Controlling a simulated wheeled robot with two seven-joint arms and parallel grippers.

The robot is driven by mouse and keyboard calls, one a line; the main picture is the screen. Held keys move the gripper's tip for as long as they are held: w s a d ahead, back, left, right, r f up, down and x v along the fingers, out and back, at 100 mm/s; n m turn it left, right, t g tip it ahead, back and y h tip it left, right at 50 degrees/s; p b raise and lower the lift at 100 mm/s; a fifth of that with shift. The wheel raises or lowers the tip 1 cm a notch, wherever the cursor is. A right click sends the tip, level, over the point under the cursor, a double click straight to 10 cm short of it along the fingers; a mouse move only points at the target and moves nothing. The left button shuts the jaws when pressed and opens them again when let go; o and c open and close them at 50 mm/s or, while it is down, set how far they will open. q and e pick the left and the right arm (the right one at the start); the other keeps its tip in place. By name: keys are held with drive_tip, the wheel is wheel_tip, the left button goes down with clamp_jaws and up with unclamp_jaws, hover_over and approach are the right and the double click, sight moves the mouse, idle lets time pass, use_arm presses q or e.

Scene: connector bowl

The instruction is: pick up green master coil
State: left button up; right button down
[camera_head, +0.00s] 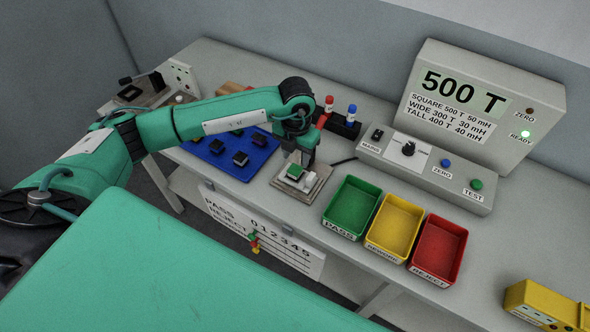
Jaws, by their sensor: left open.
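A small green-topped coil, the green master coil (294,171), sits on the pale square test fixture (310,189) near the front edge of the bench. My left gripper (297,163) points down from the left arm, directly over the coil. Its jaws are open, and its fingers partly hide the coil's back side. I cannot tell whether the fingers touch the coil. My right gripper is not in view.
A blue mat (232,165) with several dark coils lies left of the fixture. Green (353,207), yellow (396,226) and red (438,249) bins stand to its right. The tester box (426,170) and display (485,105) stand behind. Red and blue-capped bottles stand behind the gripper.

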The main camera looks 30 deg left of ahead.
sight(295, 169)
use_arm(q)
drive_tip(key=shift+f+p, duration=0.35)
drive_tip(key=shift+f, duration=0.1)
wheel_tip(295, 169, down, 4)
drive_tip(key=shift+a+f+p, duration=0.1)
drive_tip(key=shift+p, duration=1.05)
drive_tip(key=shift+f, duration=0.25)
drive_tip(key=c, duration=0.8)
drive_tip(key=shift+o, duration=0.2)
